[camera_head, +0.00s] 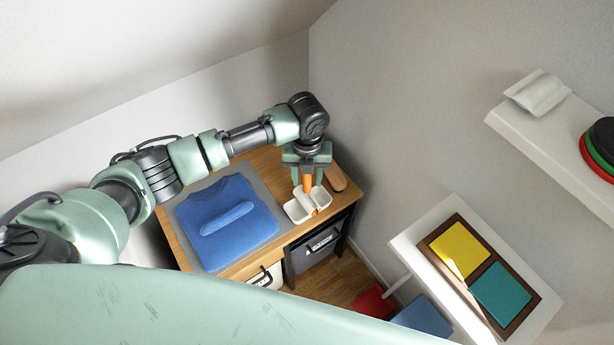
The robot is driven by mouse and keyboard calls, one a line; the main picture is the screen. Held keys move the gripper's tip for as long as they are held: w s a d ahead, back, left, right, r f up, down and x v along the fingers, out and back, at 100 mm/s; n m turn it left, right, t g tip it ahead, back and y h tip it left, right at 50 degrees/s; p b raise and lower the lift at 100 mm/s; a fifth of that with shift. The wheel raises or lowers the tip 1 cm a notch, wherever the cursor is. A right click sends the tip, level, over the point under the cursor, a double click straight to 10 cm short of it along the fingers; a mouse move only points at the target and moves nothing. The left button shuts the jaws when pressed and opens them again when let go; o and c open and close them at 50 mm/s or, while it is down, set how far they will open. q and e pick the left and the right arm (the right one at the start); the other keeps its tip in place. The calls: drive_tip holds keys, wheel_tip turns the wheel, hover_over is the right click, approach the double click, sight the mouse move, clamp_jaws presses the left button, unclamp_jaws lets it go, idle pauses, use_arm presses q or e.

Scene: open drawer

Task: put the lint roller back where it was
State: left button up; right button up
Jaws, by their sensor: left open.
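My left gripper (308,176) points down over the right part of the wooden table, with its fingers apart. An upright orange piece (308,184), which looks like the lint roller's handle, shows between the fingertips. Its lower end is at a white two-part tray (293,210). Another small bit of orange shows lower down at the tray. The gripper covers part of this, so I cannot tell exactly how the roller sits in the tray. My right gripper is not in view.
A brown object (335,177) lies right of the tray. Drawers (318,244) are below. A shelf with yellow and teal squares (456,251) stands at right.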

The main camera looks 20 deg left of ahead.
use_arm(q)
wheel_tip(320, 180, up, 13)
drive_tip(key=shift+b, duration=0.75)
drive_tip(key=shift+f, duration=0.1)
